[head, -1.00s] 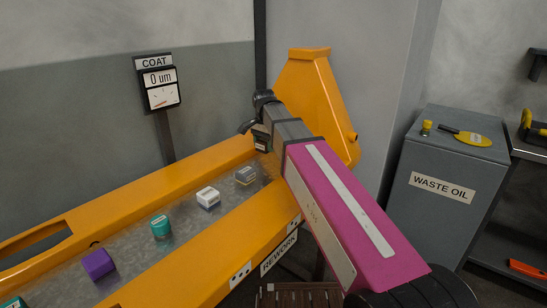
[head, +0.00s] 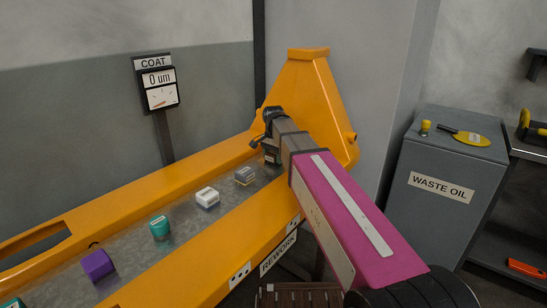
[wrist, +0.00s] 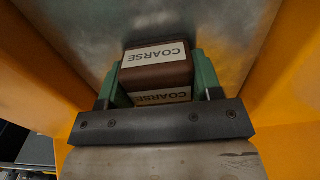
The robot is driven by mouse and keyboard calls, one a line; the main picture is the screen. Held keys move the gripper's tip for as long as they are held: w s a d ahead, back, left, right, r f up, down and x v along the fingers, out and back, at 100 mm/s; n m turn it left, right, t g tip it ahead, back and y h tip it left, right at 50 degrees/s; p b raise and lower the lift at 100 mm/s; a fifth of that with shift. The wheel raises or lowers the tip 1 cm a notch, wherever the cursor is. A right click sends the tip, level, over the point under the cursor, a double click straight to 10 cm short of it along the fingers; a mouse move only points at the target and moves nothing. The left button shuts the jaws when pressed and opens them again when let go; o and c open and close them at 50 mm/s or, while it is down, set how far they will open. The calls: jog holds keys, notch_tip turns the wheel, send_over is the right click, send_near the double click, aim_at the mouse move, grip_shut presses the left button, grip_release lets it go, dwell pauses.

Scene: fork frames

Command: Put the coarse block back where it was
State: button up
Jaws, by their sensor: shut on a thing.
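The coarse block (wrist: 157,72) is brown with white labels reading COARSE, and shows in the wrist view. My gripper (wrist: 160,80) is shut on it, with a green finger on each side. Behind the block is the grey metal bed of the yellow trough (head: 215,237). I cannot tell whether the block touches the bed. In the head view my gripper is at the far right end of the trough, mostly hidden by my arm. The block is hard to make out there.
A row of blocks lies on the bed: a grey one (head: 245,175), a white one (head: 207,197), a teal one (head: 160,227) and a purple one (head: 98,264). Yellow side walls border the bed. A COAT gauge (head: 159,88) stands behind. A WASTE OIL cabinet (head: 440,180) is at right.

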jog(key=shift+f, duration=0.15)
jog(key=o, duration=1.4)
jog(key=shift+c, duration=0.2)
notch_tip(320, 180, up, 12)
